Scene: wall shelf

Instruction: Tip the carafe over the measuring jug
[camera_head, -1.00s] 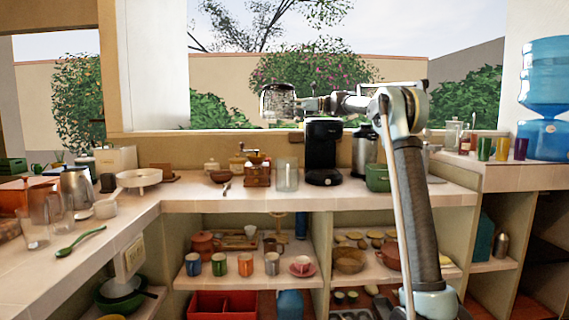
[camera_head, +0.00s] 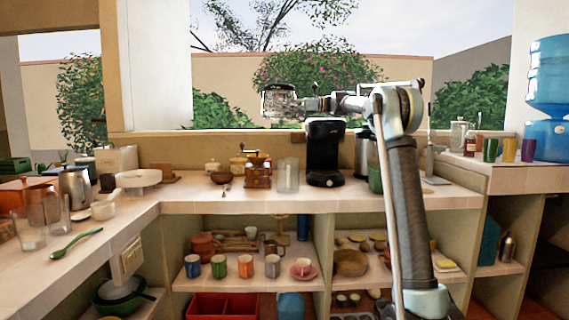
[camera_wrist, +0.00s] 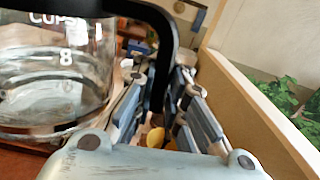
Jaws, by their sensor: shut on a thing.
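The glass carafe (camera_head: 279,104) is in the air above the counter, in front of the window. In the wrist view the carafe (camera_wrist: 60,80) shows clear glass with white cup marks and a black handle (camera_wrist: 162,45). My gripper (camera_head: 308,104) is shut on the handle, which stands between its fingers in the wrist view (camera_wrist: 168,98). The carafe looks roughly upright, with some clear liquid or a reflection low in it; I cannot tell which. A clear glass vessel (camera_head: 288,176), which looks like the measuring jug, stands on the counter below the carafe.
A black coffee machine (camera_head: 324,153) stands just right of the glass vessel. A wooden grinder (camera_head: 257,174) and a brown bowl (camera_head: 222,178) stand to its left. The counter front (camera_head: 250,202) is clear. A blue water bottle (camera_head: 550,75) stands far right.

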